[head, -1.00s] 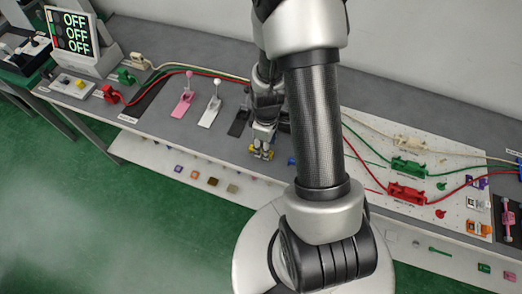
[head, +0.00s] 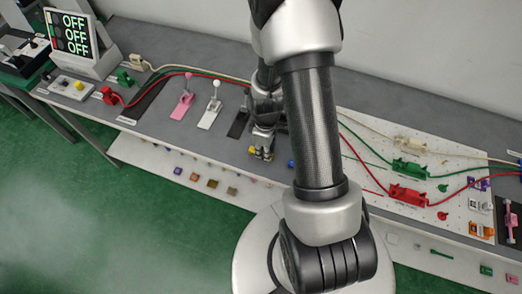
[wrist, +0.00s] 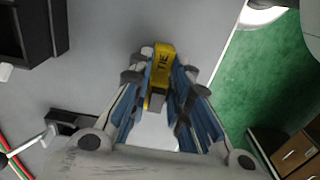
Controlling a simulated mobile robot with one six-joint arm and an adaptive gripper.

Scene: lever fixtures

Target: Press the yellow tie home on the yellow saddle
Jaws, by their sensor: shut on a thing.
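The yellow tie (wrist: 162,62), marked "TIE", sits between the fingertips of my gripper (wrist: 160,82) in the wrist view. The fingers are closed against its sides. In the head view my gripper (head: 262,146) is low at the front edge of the grey bench, with a little yellow (head: 267,156) showing at its fingertips. I cannot make out the yellow saddle apart from the tie. I cannot tell whether the tie touches anything beneath it.
A black lever fixture (head: 238,125) stands just left of my gripper, with a white one (head: 210,116) and a pink one (head: 182,106) beyond. A small blue part (head: 291,163) lies to the right. Green (head: 411,169) and red (head: 408,195) fixtures with cables stand farther right.

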